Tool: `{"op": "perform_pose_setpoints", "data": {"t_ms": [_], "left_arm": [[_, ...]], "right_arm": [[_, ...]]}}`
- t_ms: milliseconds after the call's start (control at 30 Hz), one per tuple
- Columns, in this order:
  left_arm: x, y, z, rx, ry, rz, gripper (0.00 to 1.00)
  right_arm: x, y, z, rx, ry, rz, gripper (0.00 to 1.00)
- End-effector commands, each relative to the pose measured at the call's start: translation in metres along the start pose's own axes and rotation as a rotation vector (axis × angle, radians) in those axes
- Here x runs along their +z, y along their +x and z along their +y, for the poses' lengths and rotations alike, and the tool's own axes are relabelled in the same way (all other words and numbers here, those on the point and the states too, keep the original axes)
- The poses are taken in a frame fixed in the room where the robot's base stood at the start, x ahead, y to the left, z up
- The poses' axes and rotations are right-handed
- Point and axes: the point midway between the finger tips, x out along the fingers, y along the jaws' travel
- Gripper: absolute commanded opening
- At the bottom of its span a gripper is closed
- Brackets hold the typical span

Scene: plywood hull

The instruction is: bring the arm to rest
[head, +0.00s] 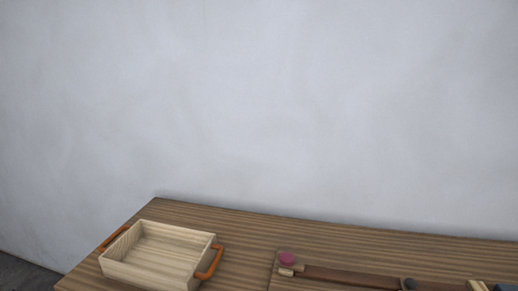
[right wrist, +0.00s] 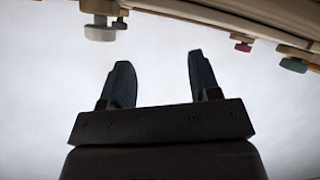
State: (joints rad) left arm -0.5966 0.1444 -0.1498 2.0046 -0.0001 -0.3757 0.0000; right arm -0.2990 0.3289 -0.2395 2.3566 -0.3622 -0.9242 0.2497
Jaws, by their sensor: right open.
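My right gripper (right wrist: 161,72) shows in the right wrist view with its two dark fingers apart and nothing between them. Only pale wall lies behind the fingertips. Neither gripper shows in the head view. My left gripper is in no view.
A wooden table (head: 240,228) runs along a pale wall (head: 260,100). A light wood tray (head: 150,274) with orange handles stands at left, seemingly empty. At right lie a pink round piece (head: 287,258), a brown strip (head: 350,277) and a dark round piece (head: 409,284). Bare tabletop separates them.

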Motion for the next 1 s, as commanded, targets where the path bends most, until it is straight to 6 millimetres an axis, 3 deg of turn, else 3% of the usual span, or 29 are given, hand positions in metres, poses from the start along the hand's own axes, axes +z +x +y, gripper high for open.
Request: {"op": "perform_pose_setpoints", "data": {"t_ms": [100, 300, 767, 1000], "left_arm": [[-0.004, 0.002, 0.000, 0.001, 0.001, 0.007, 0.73], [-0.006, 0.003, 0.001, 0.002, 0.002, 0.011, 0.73], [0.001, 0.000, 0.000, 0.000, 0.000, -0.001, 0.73], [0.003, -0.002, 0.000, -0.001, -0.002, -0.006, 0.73]], "right_arm": [[0.050, -0.024, -0.002, -0.022, 0.058, -0.241, 0.57], [0.099, -0.059, -0.009, -0.083, 0.103, -0.501, 0.57], [0.152, -0.125, -0.026, -0.225, 0.158, -0.842, 0.57], [0.159, -0.105, -0.031, -0.221, 0.159, -0.764, 0.57]]}}
